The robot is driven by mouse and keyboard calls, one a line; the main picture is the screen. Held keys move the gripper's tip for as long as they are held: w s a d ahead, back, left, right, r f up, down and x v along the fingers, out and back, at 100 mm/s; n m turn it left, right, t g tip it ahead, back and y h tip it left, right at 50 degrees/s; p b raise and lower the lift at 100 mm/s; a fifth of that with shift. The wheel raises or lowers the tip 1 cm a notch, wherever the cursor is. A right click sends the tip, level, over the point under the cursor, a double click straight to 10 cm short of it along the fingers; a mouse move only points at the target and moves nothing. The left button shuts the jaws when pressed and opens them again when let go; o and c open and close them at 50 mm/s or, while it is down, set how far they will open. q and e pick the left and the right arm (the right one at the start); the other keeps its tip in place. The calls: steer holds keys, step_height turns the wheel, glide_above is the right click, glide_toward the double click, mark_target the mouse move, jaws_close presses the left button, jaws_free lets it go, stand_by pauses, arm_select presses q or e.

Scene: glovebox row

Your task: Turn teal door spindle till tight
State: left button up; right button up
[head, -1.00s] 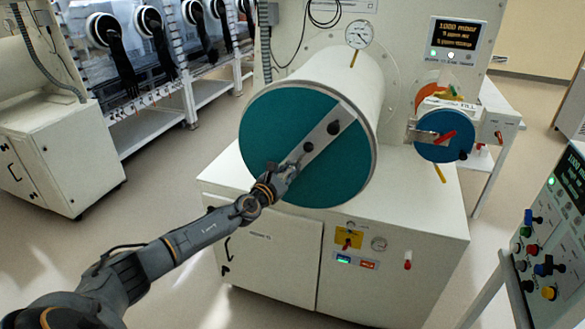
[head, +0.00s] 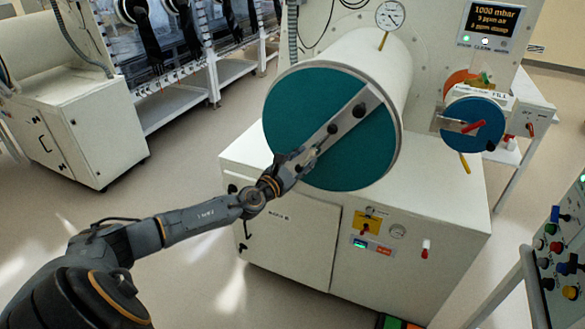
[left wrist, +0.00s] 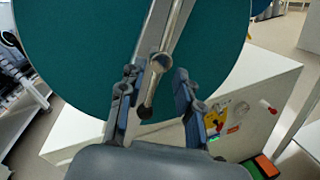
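The teal round door (head: 345,165) closes the near end of a white horizontal cylinder and also fills much of the left wrist view (left wrist: 80,60). A pale metal bar (head: 370,100) crosses it diagonally, with dark knobs on it. In the left wrist view a metal handle with a rounded end (left wrist: 146,106) points down between my fingers. My left gripper (head: 303,157) is at the lower-left end of the bar. In the left wrist view its fingers (left wrist: 156,85) stand apart on either side of the handle, with a gap at the right finger. My right gripper is in neither view.
A smaller blue door (head: 485,135) with a red handle is at the right. A gauge (head: 390,15) and a display (head: 487,22) stand above. The white cabinet (head: 285,235) is below the door. A control panel (head: 560,250) stands at the right edge. Open floor lies at the left.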

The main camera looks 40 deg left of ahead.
arm_select(q)
steer(key=s, duration=0.6)
stand_by(0.7)
